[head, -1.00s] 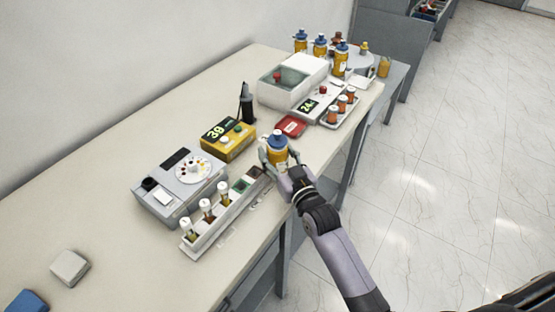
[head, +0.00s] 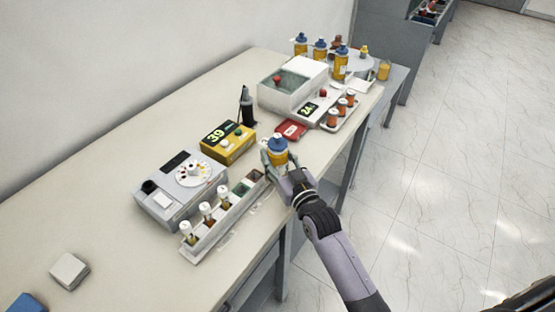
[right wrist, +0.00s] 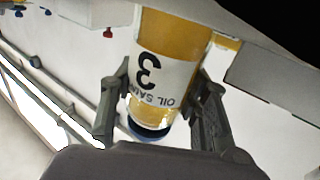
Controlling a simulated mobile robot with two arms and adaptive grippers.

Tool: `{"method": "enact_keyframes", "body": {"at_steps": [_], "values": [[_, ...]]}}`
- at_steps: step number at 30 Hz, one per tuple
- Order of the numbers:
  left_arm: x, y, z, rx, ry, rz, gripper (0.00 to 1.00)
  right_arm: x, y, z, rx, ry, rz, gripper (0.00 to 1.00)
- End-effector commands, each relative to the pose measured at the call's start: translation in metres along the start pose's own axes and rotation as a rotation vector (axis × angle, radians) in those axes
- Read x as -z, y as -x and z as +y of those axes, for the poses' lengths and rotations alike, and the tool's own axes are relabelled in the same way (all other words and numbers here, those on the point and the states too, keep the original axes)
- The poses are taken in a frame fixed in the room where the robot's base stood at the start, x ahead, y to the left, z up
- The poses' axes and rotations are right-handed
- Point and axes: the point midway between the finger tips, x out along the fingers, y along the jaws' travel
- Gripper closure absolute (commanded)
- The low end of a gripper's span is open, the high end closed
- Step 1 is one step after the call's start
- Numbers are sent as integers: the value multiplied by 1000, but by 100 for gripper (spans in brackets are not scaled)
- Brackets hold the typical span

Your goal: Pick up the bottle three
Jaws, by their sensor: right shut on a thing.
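Bottle three (head: 278,150) is an amber bottle with a blue cap and a white label. The bottle is near the table's right edge, beside the sample rack. I cannot tell whether its base touches the table. My left gripper is not in view.
A rack with several vials (head: 212,222) stands left of the bottle. A yellow meter reading 39 (head: 228,143) and a red item (head: 291,130) are close by. More blue-capped bottles (head: 340,64) stand at the back.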

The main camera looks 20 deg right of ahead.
Motion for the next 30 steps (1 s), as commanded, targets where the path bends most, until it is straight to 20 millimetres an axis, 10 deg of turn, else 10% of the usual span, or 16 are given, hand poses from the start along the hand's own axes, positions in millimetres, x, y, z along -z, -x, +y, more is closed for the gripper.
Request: {"method": "enact_keyframes", "body": {"at_steps": [30], "values": [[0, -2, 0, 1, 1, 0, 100, 194, 0, 0, -1, -1, 7, 98]]}}
